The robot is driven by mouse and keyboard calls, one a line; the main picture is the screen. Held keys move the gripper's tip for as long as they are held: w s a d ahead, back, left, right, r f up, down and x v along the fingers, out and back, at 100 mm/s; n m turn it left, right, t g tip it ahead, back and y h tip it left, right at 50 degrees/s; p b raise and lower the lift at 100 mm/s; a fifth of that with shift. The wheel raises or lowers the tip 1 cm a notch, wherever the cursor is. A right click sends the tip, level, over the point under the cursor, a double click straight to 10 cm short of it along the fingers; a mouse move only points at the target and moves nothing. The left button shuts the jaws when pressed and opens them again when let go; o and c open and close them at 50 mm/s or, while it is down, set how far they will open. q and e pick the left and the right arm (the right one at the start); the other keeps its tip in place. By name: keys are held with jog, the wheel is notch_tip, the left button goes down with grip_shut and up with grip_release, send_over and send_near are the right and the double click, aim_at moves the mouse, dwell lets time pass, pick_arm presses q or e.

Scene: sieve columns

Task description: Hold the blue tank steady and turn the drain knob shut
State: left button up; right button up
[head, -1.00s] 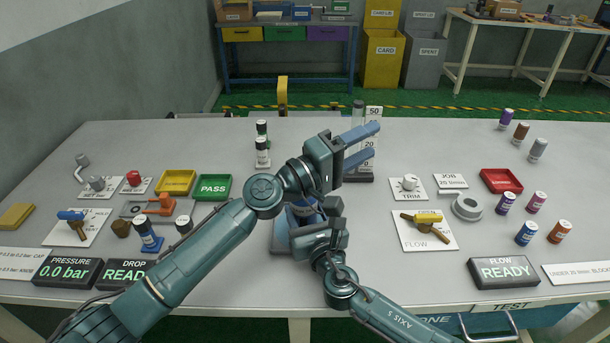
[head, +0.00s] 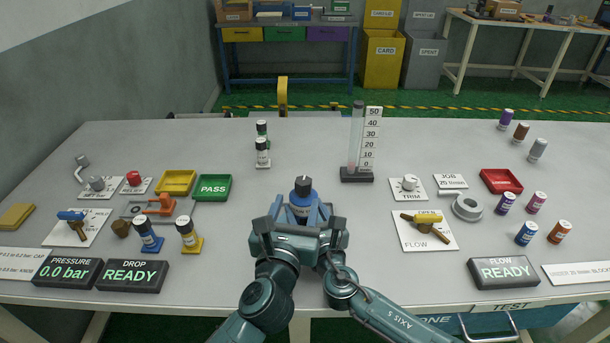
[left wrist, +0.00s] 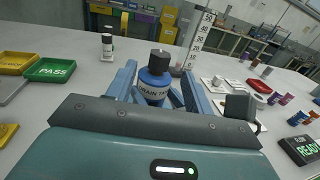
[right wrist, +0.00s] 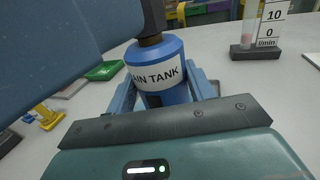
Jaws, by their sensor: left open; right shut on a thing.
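The blue drain tank (head: 301,198) stands upright in the middle near the table's front, with its black drain knob (head: 304,184) on top. The tank (left wrist: 155,88) and knob (left wrist: 160,60) also show in the left wrist view. My left gripper (head: 302,210) is open, low at the near side of the tank, with its fingers on either side but apart from the knob. My right gripper (right wrist: 162,92) is shut on the tank body, its fingers flanking the white label. In the head view my left gripper mostly hides the right one and the tank's lower part.
A flow tube (head: 356,140) with a scale stands behind right. The flow valve (head: 425,219) and trim knob (head: 409,183) are to the right. Small bottles (head: 188,238), a green PASS tray (head: 213,188) and displays (head: 133,276) are to the left.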

aim_at(305, 176)
pick_arm(q)
jog(key=w, duration=0.3)
jog(key=w+d, duration=0.1)
jog(key=w, duration=0.2)
jog(key=w+d, duration=0.1)
jog(key=w, duration=0.2)
jog(key=shift+w, duration=0.35)
jog(key=c, duration=1)
